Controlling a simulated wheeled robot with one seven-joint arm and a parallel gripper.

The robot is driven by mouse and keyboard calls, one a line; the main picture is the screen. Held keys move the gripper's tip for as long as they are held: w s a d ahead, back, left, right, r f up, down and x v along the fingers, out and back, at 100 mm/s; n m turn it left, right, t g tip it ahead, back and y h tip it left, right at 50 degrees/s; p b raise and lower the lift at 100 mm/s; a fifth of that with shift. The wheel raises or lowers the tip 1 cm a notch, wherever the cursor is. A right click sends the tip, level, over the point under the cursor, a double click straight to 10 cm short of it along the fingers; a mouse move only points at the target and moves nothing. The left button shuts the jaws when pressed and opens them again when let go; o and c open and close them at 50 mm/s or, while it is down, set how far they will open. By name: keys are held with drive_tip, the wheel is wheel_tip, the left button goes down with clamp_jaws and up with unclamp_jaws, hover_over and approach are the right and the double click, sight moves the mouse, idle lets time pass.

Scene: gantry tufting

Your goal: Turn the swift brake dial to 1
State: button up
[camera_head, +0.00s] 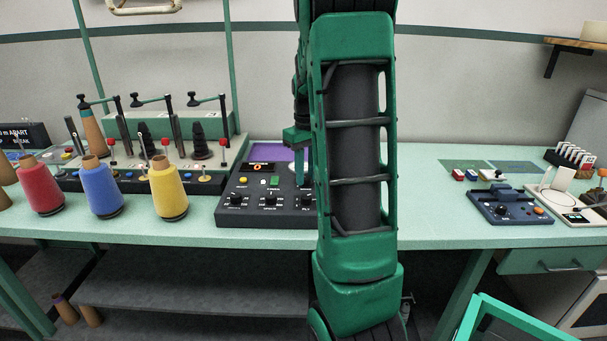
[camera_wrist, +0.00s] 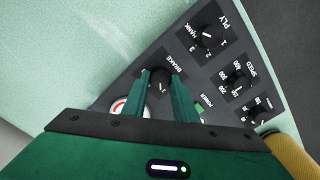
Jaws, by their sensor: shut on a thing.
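The dark control panel (camera_head: 262,215) stands on the bench, partly behind my arm. It fills the middle of the wrist view (camera_wrist: 215,70). The black brake dial (camera_wrist: 160,76), beside the printed word BRAKE, sits between my fingertips in the wrist view. My gripper (camera_wrist: 162,77) is shut on this dial, one green finger on each side. In the head view my arm hides the dial. A small white mark shows between the fingers, but I cannot tell the dial's setting.
Close by on the panel are the ply/hank dial (camera_wrist: 207,37), the speed dial (camera_wrist: 237,77), a green power button (camera_wrist: 199,107) and a red-and-white round gauge (camera_wrist: 122,106). A yellow cone (camera_head: 168,190) stands left of the panel.

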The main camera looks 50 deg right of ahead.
drive_tip(key=shift+w+a+n, duration=0.1)
drive_tip(key=shift+w+n, duration=0.1)
drive_tip(key=shift+n, duration=1)
drive_tip(key=o, duration=1)
drive_tip(key=shift+o, duration=0.2)
drive_tip(key=shift+s, duration=0.1)
drive_tip(key=shift+r, duration=0.1)
wheel_tip(320, 180, up, 10)
drive_tip(key=shift+r, duration=0.25)
